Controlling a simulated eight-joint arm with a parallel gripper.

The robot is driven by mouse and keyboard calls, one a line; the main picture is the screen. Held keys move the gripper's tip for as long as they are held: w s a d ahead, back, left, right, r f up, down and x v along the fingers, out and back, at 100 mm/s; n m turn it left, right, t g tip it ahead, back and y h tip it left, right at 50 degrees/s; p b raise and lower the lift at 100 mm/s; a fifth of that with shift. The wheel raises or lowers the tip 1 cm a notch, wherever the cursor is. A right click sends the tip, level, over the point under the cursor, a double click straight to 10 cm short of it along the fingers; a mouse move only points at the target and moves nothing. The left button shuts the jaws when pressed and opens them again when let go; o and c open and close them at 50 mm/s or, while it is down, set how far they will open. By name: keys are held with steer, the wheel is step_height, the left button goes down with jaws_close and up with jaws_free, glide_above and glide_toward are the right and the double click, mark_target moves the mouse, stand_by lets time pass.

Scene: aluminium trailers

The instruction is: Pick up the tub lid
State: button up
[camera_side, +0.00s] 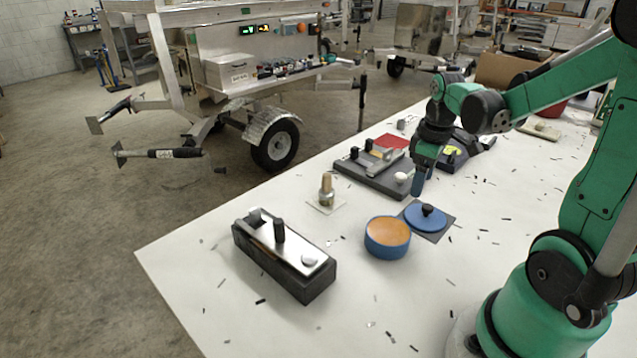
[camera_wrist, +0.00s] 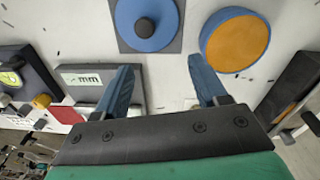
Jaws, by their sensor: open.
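The blue tub lid (camera_side: 426,217) with a black knob lies on a dark square mat (camera_side: 447,232) on the white table. The open blue tub (camera_side: 387,240) with an orange inside stands beside it, to the left in the side view. In the wrist view the lid (camera_wrist: 147,20) is at the top centre and the tub (camera_wrist: 236,41) is to its right. My gripper (camera_side: 418,182) is above the table, just behind the lid in the side view and apart from it. Its blue fingers (camera_wrist: 164,82) are spread with nothing between them.
A dark block with a metal plate and post (camera_side: 284,255) stands at the table's front left. A dark fixture (camera_side: 373,172) with a white knob is left of my gripper. A brass-coloured fitting (camera_side: 326,190) stands on a small pad. Small dark scraps litter the otherwise clear table front.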

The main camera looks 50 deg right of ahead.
mark_target(427, 206)
steer(key=shift+s+d+f+g, duration=0.15)
steer(key=shift+s+d+f, duration=0.2)
steer(key=shift+d, duration=0.2)
steer(key=shift+s+d+f+g, duration=0.15)
steer(key=shift+s+d+f, duration=0.15)
steer(key=shift+d, duration=0.2)
steer(key=shift+f, duration=2.8)
steer(key=shift+c, duration=0.2)
jaws_close()
